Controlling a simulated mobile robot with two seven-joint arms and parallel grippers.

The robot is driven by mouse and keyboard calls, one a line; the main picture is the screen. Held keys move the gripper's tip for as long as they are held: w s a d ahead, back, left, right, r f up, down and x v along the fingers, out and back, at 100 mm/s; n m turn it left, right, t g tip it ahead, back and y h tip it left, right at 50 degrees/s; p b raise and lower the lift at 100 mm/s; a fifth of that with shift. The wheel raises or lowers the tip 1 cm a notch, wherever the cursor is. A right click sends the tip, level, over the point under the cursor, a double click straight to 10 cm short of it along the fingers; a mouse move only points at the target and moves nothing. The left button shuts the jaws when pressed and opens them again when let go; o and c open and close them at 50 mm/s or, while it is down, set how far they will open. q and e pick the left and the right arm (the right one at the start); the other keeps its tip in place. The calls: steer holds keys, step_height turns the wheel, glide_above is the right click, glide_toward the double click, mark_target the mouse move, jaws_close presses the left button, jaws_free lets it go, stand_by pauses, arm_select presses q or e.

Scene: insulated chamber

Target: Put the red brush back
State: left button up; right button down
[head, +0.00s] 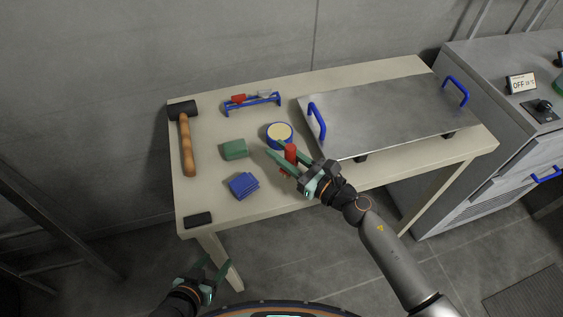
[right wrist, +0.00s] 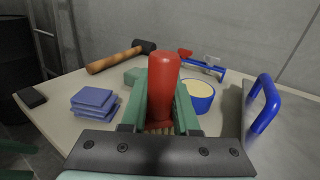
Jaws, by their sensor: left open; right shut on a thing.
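The red brush (head: 290,153) is held upright between the green fingers of my right gripper (head: 282,157), above the front middle of the table. In the right wrist view the red brush (right wrist: 163,85) stands between the fingers, with pale bristles at its lower end. I cannot tell whether the bristles touch the table. A blue rack (head: 253,104) stands at the back of the table, with a red item (head: 238,98) and a grey item (head: 264,94) on it. My left gripper (head: 214,270) is open and empty, low in front of the table.
A blue tub (head: 279,135) with cream contents is just behind the brush. A green block (head: 235,149), blue cloths (head: 243,185), a mallet (head: 186,140) and a black slab (head: 198,220) lie to the left. A metal lid (head: 390,108) with blue handles covers the right.

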steer(key=shift+w+f+b, duration=0.1)
steer(key=shift+f+b, duration=0.25)
steer(key=shift+f, duration=1.25)
steer(key=shift+f, duration=0.15)
steer(key=c, duration=0.7)
jaws_free()
steer(key=shift+o, duration=0.2)
steer(key=shift+r, duration=0.2)
steer(key=b+v, duration=0.1)
steer(key=v, duration=1.1)
steer(key=shift+b, duration=0.4)
